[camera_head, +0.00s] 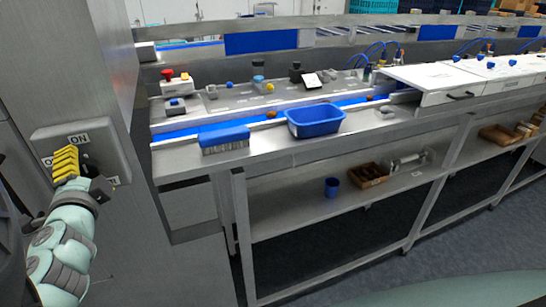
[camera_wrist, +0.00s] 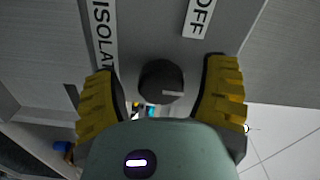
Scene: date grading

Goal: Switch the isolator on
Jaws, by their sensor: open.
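The isolator (camera_head: 115,142) is a grey box on a metal cabinet face at the left of the head view. It bears an ON label (camera_head: 78,138) on top and a partly hidden label at its left. In the wrist view its round dark knob (camera_wrist: 158,74) sits between my fingers, with its pale mark pointing right. An OFF label (camera_wrist: 198,18) lies up and right of the knob, and an ISOLATOR label (camera_wrist: 103,35) to its left. My gripper (camera_wrist: 162,68) is open, with a finger on each side of the knob and visible gaps. The ON label is not visible there.
A steel bench (camera_head: 290,155) stands to the right, with a blue brush (camera_head: 223,137), a blue tub (camera_head: 315,121) and a red-button box (camera_head: 174,84). A lower shelf holds a blue cup (camera_head: 331,187) and wooden boxes. The floor in front is clear.

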